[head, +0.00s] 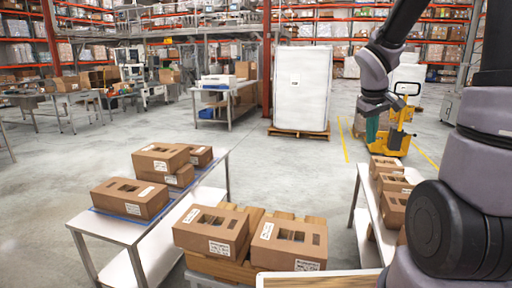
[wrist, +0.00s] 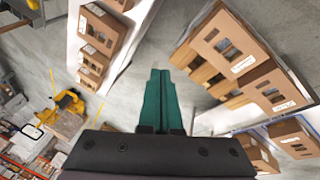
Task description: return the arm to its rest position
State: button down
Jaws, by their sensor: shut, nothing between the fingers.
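My gripper (wrist: 160,100) has teal fingers that are together with nothing between them, in the wrist view. In the head view the fingers (head: 372,130) hang below the wrist, in front of the yellow pallet truck in the picture. The grey arm reaches up on the right side and bends over and down. The gripper is in the air, with gray floor below it between two groups of boxes in the wrist view.
Brown boxes (head: 131,198) sit on the left table (head: 108,225). More boxes (head: 288,243) stand at front centre, and others (head: 392,207) on the right table (head: 366,204). A wrapped white pallet load (head: 301,88) and a yellow pallet truck (head: 393,143) stand behind. The middle floor is clear.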

jog(key=s+a+r+m+t+y, duration=0.1)
jog(key=s+a+r+m+y, duration=0.1)
jog(key=s+r, duration=0.5)
jog(key=s+a+r+m+t+y, duration=0.2)
jog(key=s+a+r+m, duration=0.3)
jog(key=s, duration=0.5)
notch_tip(320, 180, up, 2)
jog(key=shift+a+r+t+y, duration=0.1)
jog(key=shift+a+t+y, duration=0.25)
jog(key=shift+a, duration=0.9)
